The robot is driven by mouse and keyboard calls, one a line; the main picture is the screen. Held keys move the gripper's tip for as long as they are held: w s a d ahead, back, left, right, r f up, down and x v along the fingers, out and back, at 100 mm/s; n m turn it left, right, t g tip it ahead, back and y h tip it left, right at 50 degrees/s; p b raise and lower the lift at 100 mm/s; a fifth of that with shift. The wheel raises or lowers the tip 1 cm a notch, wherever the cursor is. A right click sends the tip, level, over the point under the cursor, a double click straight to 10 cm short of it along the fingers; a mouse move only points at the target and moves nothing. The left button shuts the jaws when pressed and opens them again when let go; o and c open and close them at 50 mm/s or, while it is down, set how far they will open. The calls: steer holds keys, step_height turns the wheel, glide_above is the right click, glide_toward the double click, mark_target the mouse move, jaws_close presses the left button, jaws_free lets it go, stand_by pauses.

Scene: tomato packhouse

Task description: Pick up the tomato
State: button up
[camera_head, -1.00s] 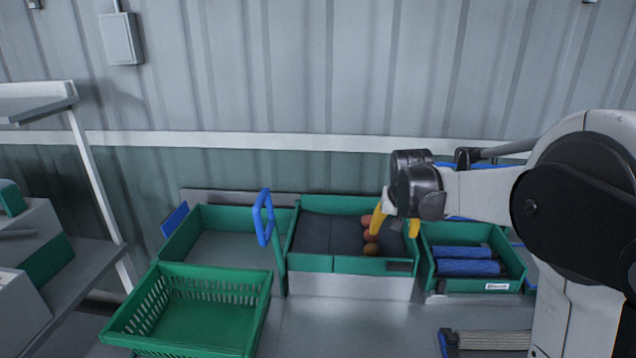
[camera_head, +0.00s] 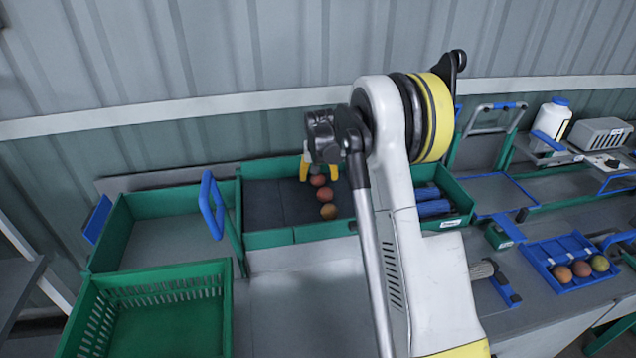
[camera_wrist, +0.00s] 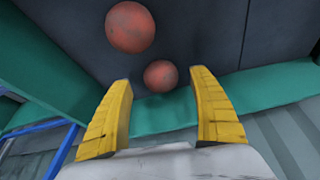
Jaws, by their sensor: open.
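Three reddish-orange tomatoes lie in a row in the dark-lined green tray: the far tomato (camera_head: 318,180), the middle tomato (camera_head: 325,194) and the near tomato (camera_head: 328,211). My gripper (camera_head: 318,178) is open at the row's far end, its yellow fingers on either side of the far tomato in this view. In the wrist view, one tomato (camera_wrist: 160,76) shows between the open fingertips (camera_wrist: 160,80), and another tomato (camera_wrist: 130,27) lies beyond, up and left. I see no finger closed on a tomato; the height of the fingertips is hard to judge.
The tray's green wall (camera_wrist: 250,95) runs close by the fingers. An empty green bin (camera_head: 130,216) with a blue handle (camera_head: 211,205) stands left; a green basket (camera_head: 160,292) is in front. Blue rolls (camera_head: 432,208) lie right. A blue tray (camera_head: 548,252) holds more tomatoes.

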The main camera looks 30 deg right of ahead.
steer(key=x, duration=0.2)
steer(key=shift+w+f, duration=0.2)
steer(key=shift+f, duration=0.15)
steer(key=shift+r, duration=0.1)
steer(key=c, duration=1)
steer(key=shift+o, duration=0.2)
